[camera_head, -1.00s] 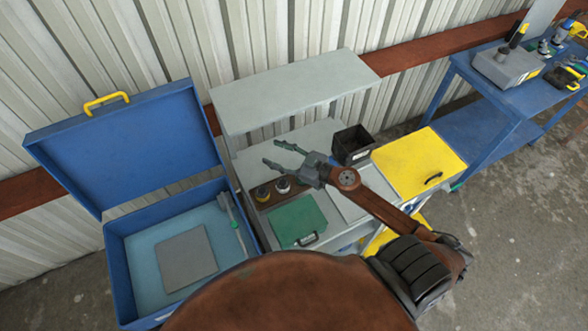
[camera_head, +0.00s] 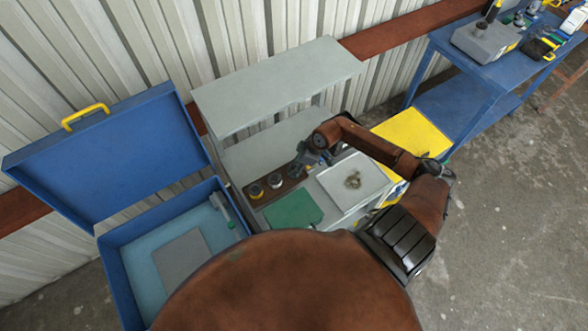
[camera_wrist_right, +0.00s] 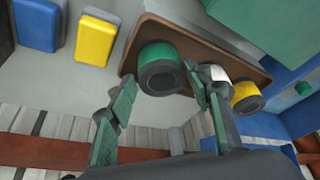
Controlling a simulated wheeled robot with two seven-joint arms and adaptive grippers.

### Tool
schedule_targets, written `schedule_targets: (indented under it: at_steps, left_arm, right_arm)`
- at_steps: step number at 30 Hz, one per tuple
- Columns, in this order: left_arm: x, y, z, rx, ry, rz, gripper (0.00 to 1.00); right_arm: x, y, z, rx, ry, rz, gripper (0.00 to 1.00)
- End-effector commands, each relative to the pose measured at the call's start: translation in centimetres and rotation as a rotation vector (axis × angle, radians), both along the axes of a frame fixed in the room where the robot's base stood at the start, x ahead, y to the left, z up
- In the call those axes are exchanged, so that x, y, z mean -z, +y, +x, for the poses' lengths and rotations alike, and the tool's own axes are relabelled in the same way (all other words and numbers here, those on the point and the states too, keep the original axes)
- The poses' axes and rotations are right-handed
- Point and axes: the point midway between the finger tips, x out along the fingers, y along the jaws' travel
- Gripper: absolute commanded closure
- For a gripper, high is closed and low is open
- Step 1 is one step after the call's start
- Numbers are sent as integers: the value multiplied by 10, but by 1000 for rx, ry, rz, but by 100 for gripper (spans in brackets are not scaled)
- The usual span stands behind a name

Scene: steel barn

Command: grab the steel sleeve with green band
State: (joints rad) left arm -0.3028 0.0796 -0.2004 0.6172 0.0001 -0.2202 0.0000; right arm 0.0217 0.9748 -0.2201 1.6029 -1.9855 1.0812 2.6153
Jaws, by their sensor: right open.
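In the right wrist view, the steel sleeve with green band (camera_wrist_right: 158,54) stands in a brown rack (camera_wrist_right: 205,45). Its dark round end faces the camera. My right gripper (camera_wrist_right: 160,78) is open, its green-padded fingers on either side of the sleeve's near end. The gap between them looks empty, and I see no clear contact. In the head view my right gripper (camera_head: 305,160) is over the far end of the rack (camera_head: 290,188), where the arm hides the green-banded sleeve. My left gripper is not in view.
Beside it in the rack are a white-banded sleeve (camera_wrist_right: 216,73), close to the right finger, and a yellow-banded one (camera_wrist_right: 243,91). A grey shelf (camera_head: 275,85) overhangs the bench. A green case (camera_head: 293,209) and pale tray (camera_head: 340,192) are nearby. An open blue toolbox (camera_head: 112,250) stands left.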

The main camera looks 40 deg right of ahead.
Motion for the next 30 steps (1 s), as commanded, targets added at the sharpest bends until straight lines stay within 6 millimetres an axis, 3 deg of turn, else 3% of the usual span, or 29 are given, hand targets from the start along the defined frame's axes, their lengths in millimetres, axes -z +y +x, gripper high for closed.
schedule_targets:
  at_steps: [6, 14, 30]
  left_arm:
    - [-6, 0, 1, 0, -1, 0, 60]
    - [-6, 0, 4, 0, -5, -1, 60]
    - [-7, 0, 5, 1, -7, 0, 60]
  right_arm:
    - [23, 6, 7, 2, -1, 2, 53]
    - [27, 6, 7, 2, -2, 1, 53]
    - [26, 5, 7, 3, -1, 1, 90]
